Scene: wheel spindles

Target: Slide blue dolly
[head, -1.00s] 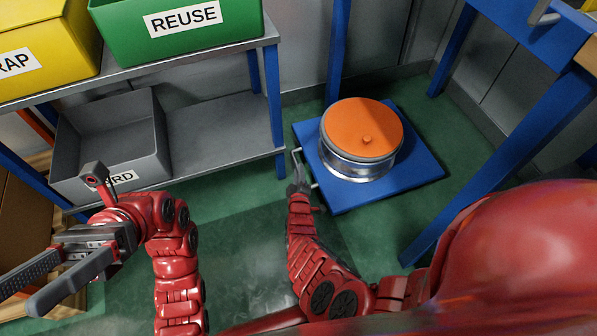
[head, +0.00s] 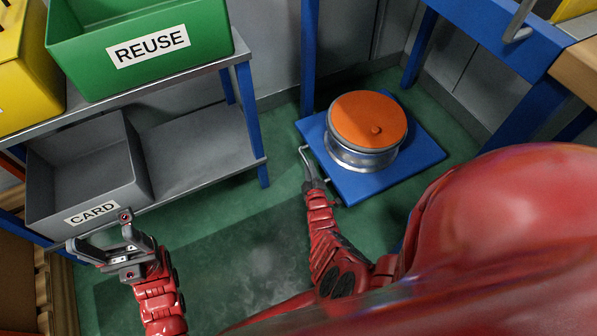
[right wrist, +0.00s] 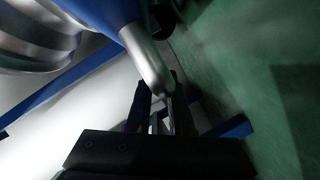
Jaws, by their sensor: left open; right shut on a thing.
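The blue dolly (head: 418,165) is a flat blue platform on the green floor, with a metal bar handle (head: 305,160) on its left side. A silver drum with an orange lid (head: 367,120) stands on it. My right gripper (head: 311,178) is at the handle and shut on it. In the right wrist view the handle (right wrist: 146,60) runs down between the fingers (right wrist: 158,105), and the dolly's blue edge (right wrist: 100,15) shows beyond. My left gripper (head: 98,238) is open and empty at the lower left, in front of the grey bin.
A shelf (head: 200,145) at the left carries a green REUSE bin (head: 150,45), a yellow bin (head: 30,75) and a grey CARD bin (head: 85,180). A blue-legged bench (head: 490,50) stands at the right, its legs near the dolly. The green floor (head: 235,235) left of the dolly is clear.

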